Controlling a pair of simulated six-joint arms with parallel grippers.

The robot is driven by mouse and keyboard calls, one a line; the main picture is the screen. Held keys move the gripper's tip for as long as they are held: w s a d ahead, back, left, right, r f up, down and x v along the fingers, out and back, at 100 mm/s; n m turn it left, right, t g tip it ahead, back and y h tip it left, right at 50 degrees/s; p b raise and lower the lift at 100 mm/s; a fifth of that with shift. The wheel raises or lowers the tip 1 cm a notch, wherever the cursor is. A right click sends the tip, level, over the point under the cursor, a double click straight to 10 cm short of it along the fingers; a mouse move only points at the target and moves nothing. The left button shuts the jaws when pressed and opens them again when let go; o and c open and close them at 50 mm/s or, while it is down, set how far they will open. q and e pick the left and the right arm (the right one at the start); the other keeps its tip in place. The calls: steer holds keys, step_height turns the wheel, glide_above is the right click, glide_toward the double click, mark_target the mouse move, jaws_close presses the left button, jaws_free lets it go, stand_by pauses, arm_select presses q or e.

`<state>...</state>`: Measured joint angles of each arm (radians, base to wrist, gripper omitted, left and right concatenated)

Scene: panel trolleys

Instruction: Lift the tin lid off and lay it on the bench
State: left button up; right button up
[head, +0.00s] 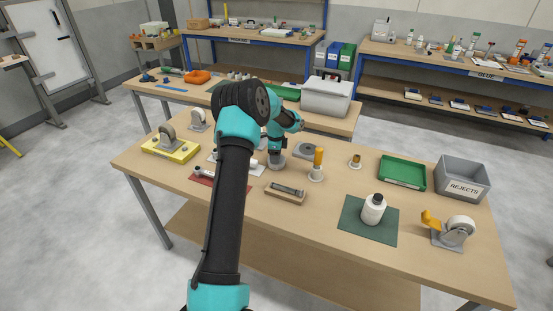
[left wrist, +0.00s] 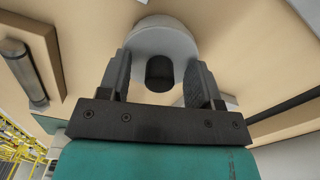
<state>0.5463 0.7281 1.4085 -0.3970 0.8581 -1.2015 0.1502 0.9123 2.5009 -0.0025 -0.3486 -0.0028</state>
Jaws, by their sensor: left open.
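The tin (head: 277,163) stands on the bench (head: 330,222) in the middle of the head view, partly hidden by my left gripper (head: 276,152) just above it. In the left wrist view its round grey lid (left wrist: 150,38) has a short dark knob (left wrist: 159,75). My left gripper's two fingers (left wrist: 158,68) are open, one on each side of the knob, with a gap visible on both sides. The lid sits on the tin; the tin's body is mostly hidden. My right gripper is in neither view.
A grey disc (head: 304,150) lies behind. A white bottle (head: 373,209) stands on a green mat (head: 352,228). Bare bench shows along the front middle.

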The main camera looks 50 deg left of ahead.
arm_select(q)
steer(key=shift+c, duration=0.3)
steer(key=c, duration=0.9)
steer(key=shift+r, duration=0.15)
steer(key=shift+c, duration=0.2)
steer(key=shift+r, duration=1.5)
steer(key=shift+s+d+r, duration=0.15)
steer(key=shift+r, duration=0.05)
steer(key=s+d, duration=0.3)
steer(key=d, duration=0.1)
steer(key=s+d+r, duration=0.1)
steer(key=s+d, duration=0.6)
steer(key=shift+s+d+r, duration=0.15)
steer(key=shift+d, duration=0.25)
